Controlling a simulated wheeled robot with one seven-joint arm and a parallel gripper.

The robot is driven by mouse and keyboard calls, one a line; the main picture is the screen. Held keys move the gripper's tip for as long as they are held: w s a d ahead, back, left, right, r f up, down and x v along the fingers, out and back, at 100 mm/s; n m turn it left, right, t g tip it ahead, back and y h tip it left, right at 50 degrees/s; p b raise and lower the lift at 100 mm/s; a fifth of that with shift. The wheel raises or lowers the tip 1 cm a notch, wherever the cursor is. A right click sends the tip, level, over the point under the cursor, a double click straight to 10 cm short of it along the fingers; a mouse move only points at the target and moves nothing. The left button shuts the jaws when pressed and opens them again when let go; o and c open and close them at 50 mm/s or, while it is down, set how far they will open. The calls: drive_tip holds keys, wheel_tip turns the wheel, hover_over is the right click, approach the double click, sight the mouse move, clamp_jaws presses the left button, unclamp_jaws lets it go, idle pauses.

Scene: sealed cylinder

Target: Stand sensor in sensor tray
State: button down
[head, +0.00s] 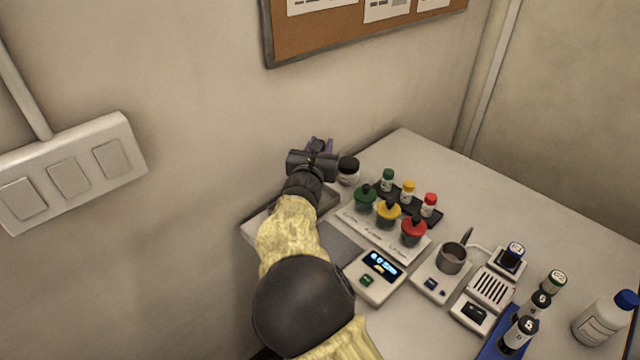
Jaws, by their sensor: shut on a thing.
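My gripper (321,146) is at the back left of the table, close to the wall, with its purple fingers pointing away from the camera. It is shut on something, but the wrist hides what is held. I cannot make out a sensor between the fingers. A blue tray (491,349) at the front right, partly cut off by the bottom edge, has a dark cylinder marked "S" (519,331) at it. I cannot tell whether this is the sensor tray. A pale tray-like base (258,222) lies under my arm, largely hidden.
A black-lidded jar (348,171) stands just right of my gripper. Coloured-top holders (388,214) and small capped bottles (408,192) stand right of it. A display unit (379,272), a cup device (451,262) and a white bottle (606,318) stand further right. The back right table is clear.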

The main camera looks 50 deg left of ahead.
wheel_tip(320, 180, down, 4)
drive_tip(key=shift+f, duration=0.15)
drive_tip(key=shift+f, duration=0.1)
drive_tip(key=shift+f+p, duration=0.3)
drive_tip(key=shift+f, duration=1.45)
drive_tip(key=shift+f, duration=0.2)
drive_tip(key=c, duration=1.1)
unclamp_jaws()
drive_tip(key=shift+r, duration=0.15)
drive_tip(key=b+v, duration=0.2)
drive_tip(key=v, duration=1)
